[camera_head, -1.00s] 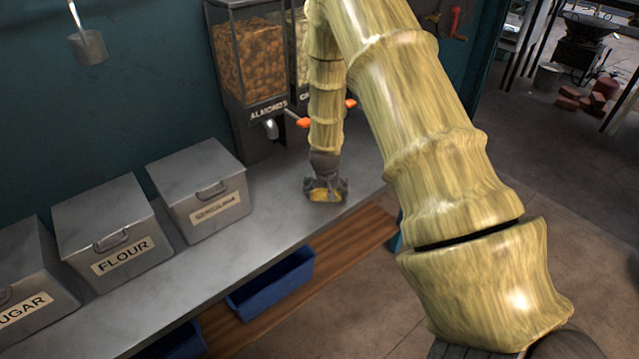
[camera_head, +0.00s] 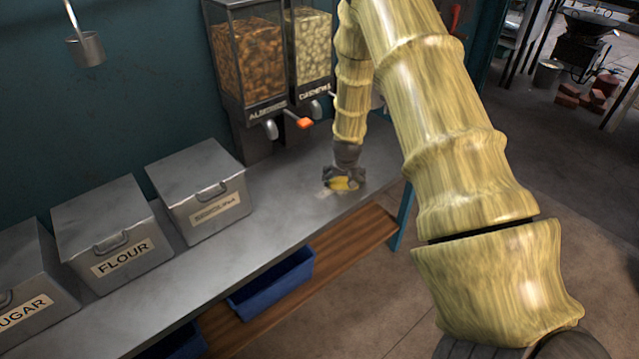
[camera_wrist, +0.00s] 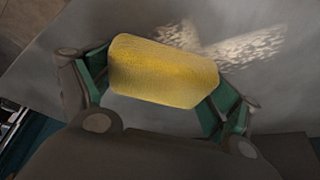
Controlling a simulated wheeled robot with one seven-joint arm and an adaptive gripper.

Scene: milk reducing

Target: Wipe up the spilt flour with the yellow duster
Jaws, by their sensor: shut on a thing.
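The yellow duster (camera_wrist: 163,72) is a soft yellow block. My gripper (camera_wrist: 160,85) is shut on it, with a green-lined finger at each end. In the head view my gripper (camera_head: 343,181) is low over the right part of the grey counter, with the duster (camera_head: 340,184) showing under it. Whether the duster touches the counter I cannot tell for certain. The spilt flour (camera_wrist: 245,50) is a pale, speckled, streaky patch on the counter, beyond and to the right of the duster in the wrist view. In the head view a faint pale trace (camera_head: 322,193) shows beside the gripper.
The counter (camera_head: 270,215) carries metal bins for sugar (camera_head: 30,270), flour (camera_head: 112,240) and a third (camera_head: 200,195) at the left. Almond (camera_head: 245,65) and cashew (camera_head: 308,50) dispensers stand behind my gripper. A blue tray (camera_head: 272,283) sits on the wooden shelf below.

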